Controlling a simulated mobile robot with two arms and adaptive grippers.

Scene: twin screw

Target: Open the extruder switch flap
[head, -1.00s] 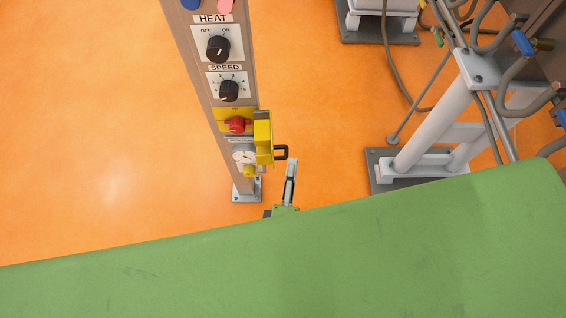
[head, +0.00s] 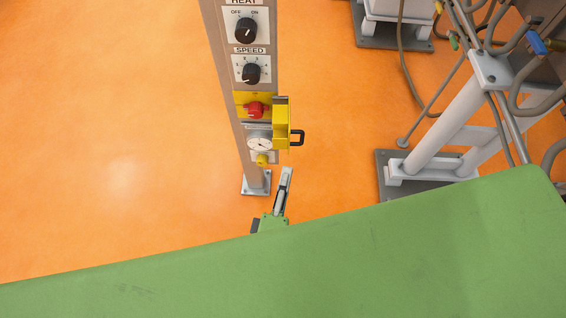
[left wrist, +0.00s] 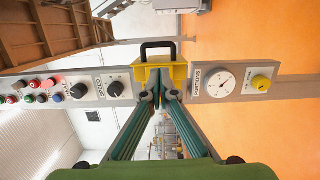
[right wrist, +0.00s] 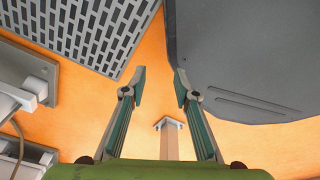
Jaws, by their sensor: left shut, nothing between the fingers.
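The yellow switch flap (head: 283,124) with its black handle (head: 298,138) stands out to the right of the control post in the head view, swung open. The red switch (head: 256,110) beside it is uncovered. In the left wrist view the yellow flap (left wrist: 160,72) and black handle (left wrist: 158,46) lie just beyond the fingertips. My left gripper (head: 287,171) is shut and empty, just below the handle and apart from it; it also shows in the left wrist view (left wrist: 159,97). My right gripper (right wrist: 159,82) is open and empty, away from the flap.
A white machine frame with hoses (head: 450,115) stands to the right. Orange floor (head: 110,150) lies clear on the left.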

